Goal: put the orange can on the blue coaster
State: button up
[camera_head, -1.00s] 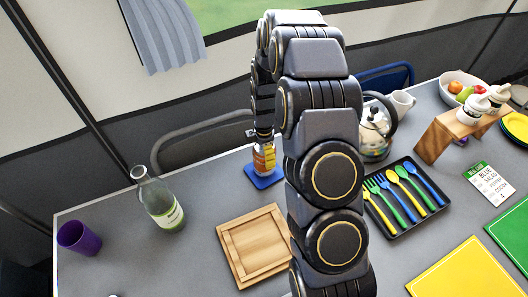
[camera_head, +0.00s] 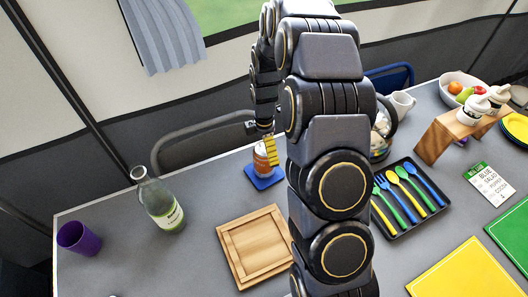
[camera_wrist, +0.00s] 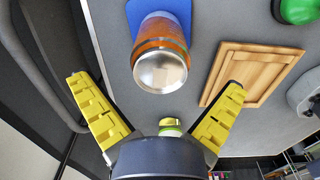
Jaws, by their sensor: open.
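The orange can (camera_head: 261,160) stands upright on the blue coaster (camera_head: 264,181) near the table's far edge. In the wrist view the can (camera_wrist: 160,40) shows its silver end, and part of the coaster (camera_wrist: 180,10) shows behind it. My gripper (camera_head: 271,152) is beside the can in the head view, partly in front of it. In the wrist view my gripper (camera_wrist: 158,100) has its yellow fingers spread wide, with nothing between them, and the can lies beyond the fingertips, apart from them.
A wooden board (camera_head: 255,245) lies in front of the coaster. A glass bottle (camera_head: 160,203) and a purple cup (camera_head: 78,238) stand to the left. A cutlery tray (camera_head: 408,198) and a kettle (camera_head: 381,138) are to the right. A chair (camera_head: 205,138) stands behind the table.

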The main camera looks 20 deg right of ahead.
notch_tip(320, 180, up, 8)
jog(key=shift+r, duration=0.25)
jog(key=s+a+r+m, duration=0.3)
jog(key=s+m, duration=0.2)
jog(key=s, duration=0.4)
jog(key=s+a+r+m+g, duration=0.1)
jog(key=s+a+r+m, duration=0.3)
jog(key=s, duration=0.6)
jog(key=s+a+r+m, duration=0.3)
jog(key=s+r+m, duration=0.1)
jog(key=s+m, duration=0.4)
jog(key=shift+s+a+g, duration=0.2)
jog(key=shift+s+g, duration=0.2)
jog(key=shift+s, duration=0.35)
